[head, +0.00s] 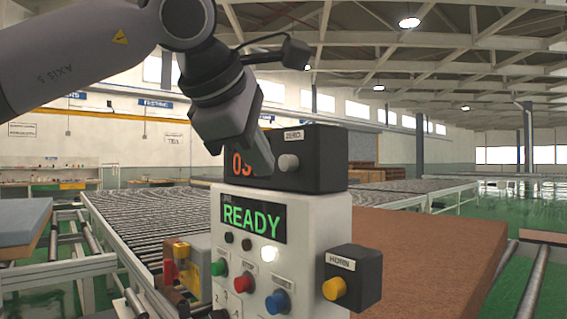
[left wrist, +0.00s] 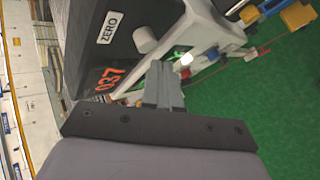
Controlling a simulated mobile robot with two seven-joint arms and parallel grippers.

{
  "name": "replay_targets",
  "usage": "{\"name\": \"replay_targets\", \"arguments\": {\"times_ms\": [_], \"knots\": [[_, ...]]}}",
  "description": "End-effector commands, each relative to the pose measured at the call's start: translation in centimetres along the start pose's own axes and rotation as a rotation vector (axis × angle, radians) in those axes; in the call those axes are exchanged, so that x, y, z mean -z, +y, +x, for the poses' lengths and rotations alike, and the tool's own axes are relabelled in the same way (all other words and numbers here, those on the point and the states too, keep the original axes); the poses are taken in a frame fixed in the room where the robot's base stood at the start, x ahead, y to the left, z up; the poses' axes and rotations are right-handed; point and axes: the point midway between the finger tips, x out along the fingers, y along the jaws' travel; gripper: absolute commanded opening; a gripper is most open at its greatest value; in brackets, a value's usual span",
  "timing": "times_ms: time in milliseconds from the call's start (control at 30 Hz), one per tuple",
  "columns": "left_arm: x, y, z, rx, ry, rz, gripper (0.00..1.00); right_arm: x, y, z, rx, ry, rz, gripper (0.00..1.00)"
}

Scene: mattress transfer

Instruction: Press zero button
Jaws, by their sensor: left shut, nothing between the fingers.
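The zero button (head: 289,162) is a round light-grey knob on the front of a black box (head: 322,165), under a ZERO label. It also shows in the left wrist view (left wrist: 146,39), just beyond the fingers. My left gripper (head: 262,162) is shut and empty. It comes down from the upper left in front of the box, just left of the button, and partly covers the orange digits there. In the left wrist view the shut fingers (left wrist: 164,84) appear apart from the button, and the digits read 037. My right gripper is not in view.
Below the box, a white control panel (head: 340,215) has a green READY display (head: 252,219) and green, red and blue buttons. A black HORN box (head: 357,275) with a yellow button juts out at right. A brown mattress (head: 440,245) and roller conveyors lie behind.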

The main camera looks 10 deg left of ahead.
Motion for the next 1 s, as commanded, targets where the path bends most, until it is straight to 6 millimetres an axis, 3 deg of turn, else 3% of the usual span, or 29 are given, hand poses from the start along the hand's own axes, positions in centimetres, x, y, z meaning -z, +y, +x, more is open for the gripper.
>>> {"name": "replay_targets", "arguments": {"times_ms": [1000], "knots": [[-0.61, 0.64, 0.82, 0.0, 0.0, 0.0, 0.0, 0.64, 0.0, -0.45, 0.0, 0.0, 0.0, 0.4]]}}
